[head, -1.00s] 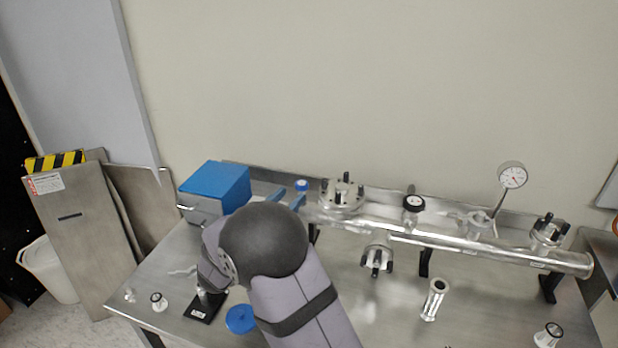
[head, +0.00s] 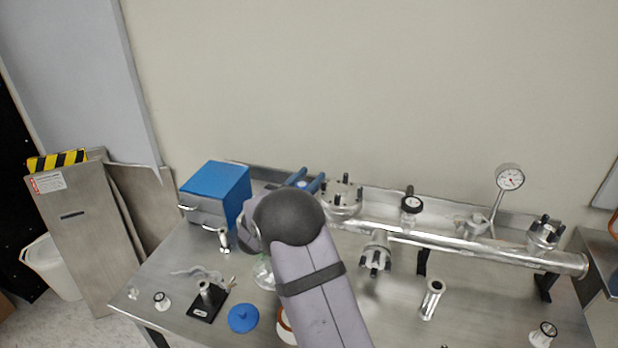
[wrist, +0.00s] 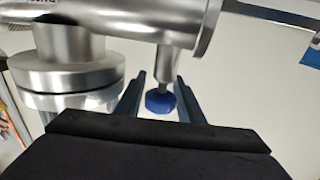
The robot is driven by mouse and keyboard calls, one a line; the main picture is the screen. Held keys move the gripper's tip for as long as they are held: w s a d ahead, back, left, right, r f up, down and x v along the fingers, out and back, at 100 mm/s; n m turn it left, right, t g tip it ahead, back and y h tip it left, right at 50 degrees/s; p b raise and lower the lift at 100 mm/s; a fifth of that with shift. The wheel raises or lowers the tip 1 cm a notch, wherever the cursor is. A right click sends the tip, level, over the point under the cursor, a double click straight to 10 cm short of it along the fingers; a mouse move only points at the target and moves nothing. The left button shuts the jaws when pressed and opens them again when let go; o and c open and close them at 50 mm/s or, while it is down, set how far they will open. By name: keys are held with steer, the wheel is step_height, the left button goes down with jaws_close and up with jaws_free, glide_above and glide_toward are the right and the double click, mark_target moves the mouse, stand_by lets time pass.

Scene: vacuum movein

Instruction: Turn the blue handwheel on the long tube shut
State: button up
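The long tube (head: 465,247) is a shiny metal pipe lying along the back of the bench. The blue handwheel (head: 303,184) is a small knob near its left end, and it also shows in the wrist view (wrist: 160,102) on a short metal stem. My gripper (head: 306,180) is at the handwheel, with one finger on each side of it. In the wrist view my gripper (wrist: 160,100) is open and the handwheel sits between the fingertips. Whether a finger touches it I cannot tell. My arm hides part of the tube's left end in the head view.
A flange with black bolts (head: 341,198) stands just right of my gripper. A black-rimmed knob (head: 411,205) and a dial gauge (head: 510,178) are farther right. A blue-topped box (head: 215,182) stands to the left. Small fittings and a blue disc (head: 243,318) lie on the bench.

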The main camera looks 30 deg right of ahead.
steer(key=c, duration=0.8)
steer(key=shift+s+d+m+g+h+p, duration=0.15)
steer(key=shift+m+g+h, duration=0.2)
steer(key=shift+m+g, duration=0.3)
steer(key=shift+s+m+g+h+p, duration=0.15)
steer(key=shift+m+g+h, duration=0.25)
steer(key=shift+g, duration=0.4)
steer(key=shift+s+d+m+g+h, duration=0.1)
steer(key=shift+s+m+g+h, duration=0.2)
steer(key=shift+m+g, duration=0.35)
steer(key=shift+w, duration=0.1)
